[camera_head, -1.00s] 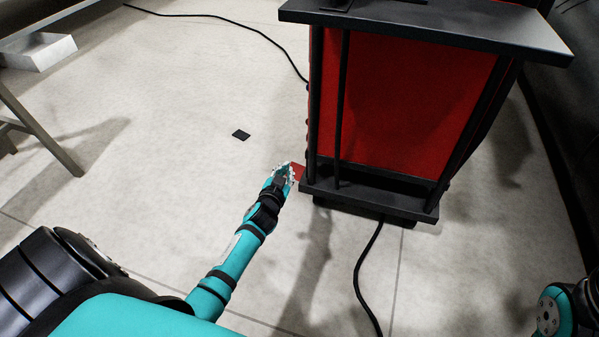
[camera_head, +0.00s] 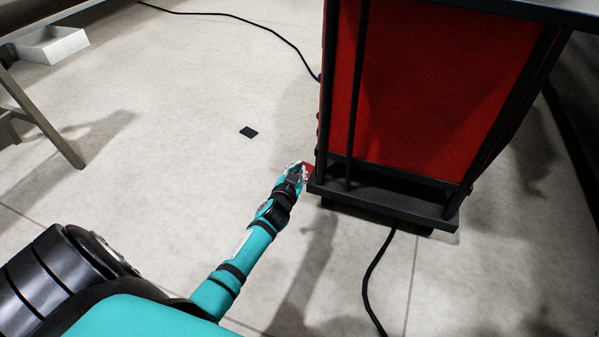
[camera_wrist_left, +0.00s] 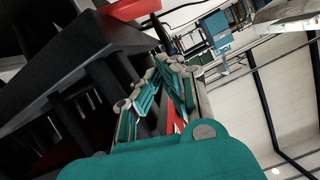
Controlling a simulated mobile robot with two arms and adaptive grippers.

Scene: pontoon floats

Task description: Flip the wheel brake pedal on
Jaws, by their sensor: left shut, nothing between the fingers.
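A small red pedal (camera_head: 309,171) sticks out low at the left lower corner of the red and black cart (camera_head: 425,95). My left gripper (camera_head: 295,168) is shut and empty, low beside the cart, with its tip at the pedal and partly covering it. I cannot tell whether they touch. In the left wrist view the shut fingers (camera_wrist_left: 163,75) point along the cart's dark frame (camera_wrist_left: 70,62). A red piece (camera_wrist_left: 174,121) shows behind the fingers there. The pedal's tilt is too small to make out. My right gripper is out of view.
A black cable (camera_head: 371,280) runs along the floor from under the cart, and another (camera_head: 250,22) lies behind it. A small black square (camera_head: 248,132) lies on the floor. A white tray (camera_head: 52,45) is at the far left. The floor left of the cart is mostly clear.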

